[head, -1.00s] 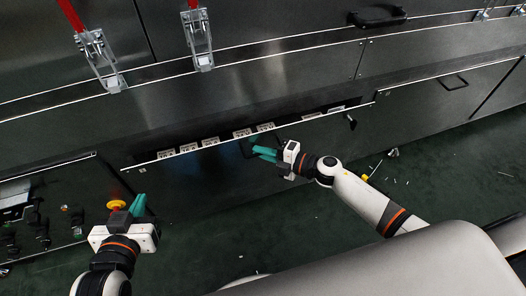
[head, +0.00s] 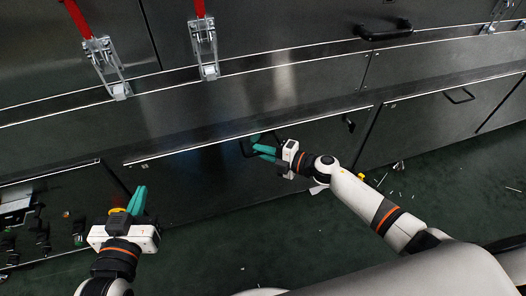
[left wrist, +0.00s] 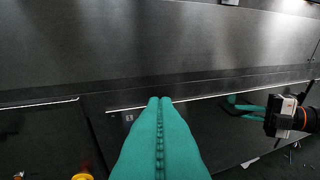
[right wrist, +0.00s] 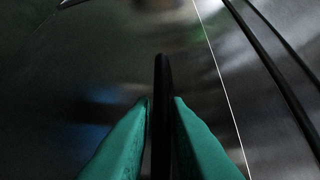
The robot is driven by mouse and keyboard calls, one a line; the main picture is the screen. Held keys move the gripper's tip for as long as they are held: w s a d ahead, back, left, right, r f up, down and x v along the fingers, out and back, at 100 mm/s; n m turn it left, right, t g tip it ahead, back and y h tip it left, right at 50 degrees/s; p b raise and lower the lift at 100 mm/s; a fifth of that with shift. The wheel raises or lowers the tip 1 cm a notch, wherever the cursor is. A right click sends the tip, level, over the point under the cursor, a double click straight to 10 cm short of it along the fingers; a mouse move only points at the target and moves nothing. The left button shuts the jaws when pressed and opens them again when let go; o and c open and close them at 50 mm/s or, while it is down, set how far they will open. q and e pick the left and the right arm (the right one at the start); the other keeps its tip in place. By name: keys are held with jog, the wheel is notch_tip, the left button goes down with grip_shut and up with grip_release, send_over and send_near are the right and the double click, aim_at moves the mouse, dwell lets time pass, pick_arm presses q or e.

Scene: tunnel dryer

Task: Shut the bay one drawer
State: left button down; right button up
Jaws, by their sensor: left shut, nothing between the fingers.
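The wide dark drawer (head: 195,178) in the lower middle of the head view, taken as the bay one drawer, looks level with the panel above it, and its inside is hidden. Its black handle (head: 246,150) is at my right gripper (head: 260,145). In the right wrist view the handle bar (right wrist: 162,120) stands between the two teal fingers, which look shut on it. My left gripper (head: 139,200) is shut and empty, in front of the drawer's left end and apart from it. The left wrist view shows its fingers (left wrist: 160,103) together.
A compartment with parts (head: 18,208) stands open at the far left. Metal latches with red levers (head: 104,65) and a black handle (head: 384,30) are above. Another dark panel with a handle (head: 459,96) is to the right. Small scraps (head: 398,168) lie on the green floor.

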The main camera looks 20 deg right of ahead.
jog(key=shift+w+r, duration=0.1)
jog(key=shift+r, duration=0.15)
